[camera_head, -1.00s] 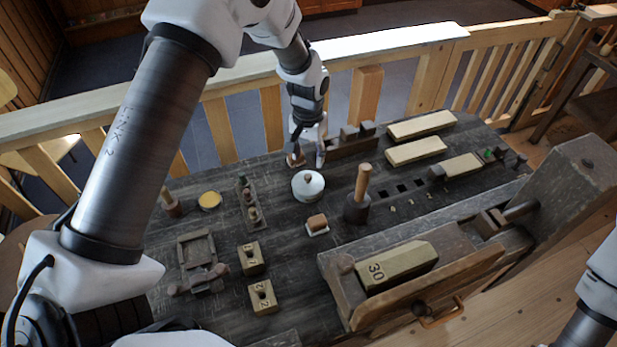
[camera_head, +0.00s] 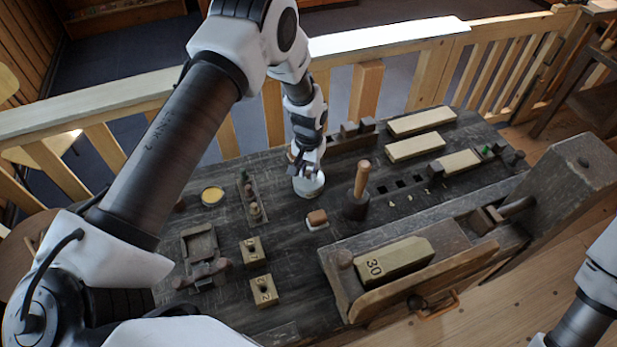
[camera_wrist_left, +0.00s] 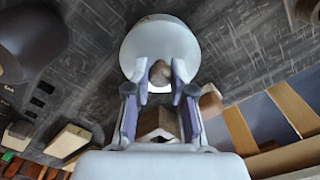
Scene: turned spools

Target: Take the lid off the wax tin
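The wax tin (camera_head: 309,189) is a small round pale tin on the dark bench, standing upright. In the left wrist view its pale round lid (camera_wrist_left: 160,43) has a brown knob (camera_wrist_left: 160,72) on top. My left gripper (camera_head: 303,172) is over the tin from above and partly hides the lid in the head view. In the wrist view the left gripper's (camera_wrist_left: 160,75) fingertips stand on either side of the knob, with a narrow gap showing, so it looks open around it. My right gripper is out of view.
A mallet-like tool (camera_head: 357,200) with an upright handle stands close right of the tin. A small brown-topped block (camera_head: 317,219) lies in front. An open yellow round tin (camera_head: 212,196) sits left, beyond a narrow rack (camera_head: 249,200). Pale wooden blocks (camera_head: 416,147) lie at back right.

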